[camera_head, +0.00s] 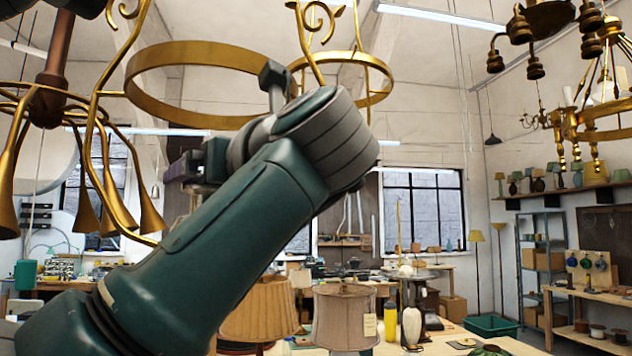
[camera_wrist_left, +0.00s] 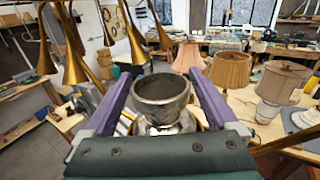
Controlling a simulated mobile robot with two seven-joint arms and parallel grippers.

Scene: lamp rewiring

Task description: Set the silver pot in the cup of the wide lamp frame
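The silver pot (camera_wrist_left: 162,95) is a grey metal cup with a wide open rim. A wide brass ring (camera_head: 160,57) with curved bars hangs just above and behind the wrist. A smaller brass ring (camera_head: 377,72) hangs to its right. I cannot make out a cup on either. My right gripper is not in view.
A brass chandelier with trumpet-shaped arms (camera_head: 148,207) hangs close on the left. Other brass chandeliers hang at the upper right (camera_head: 550,20). Fabric-shaded lamps (camera_head: 345,318) stand below on a workbench. The air right of my arm is mostly open.

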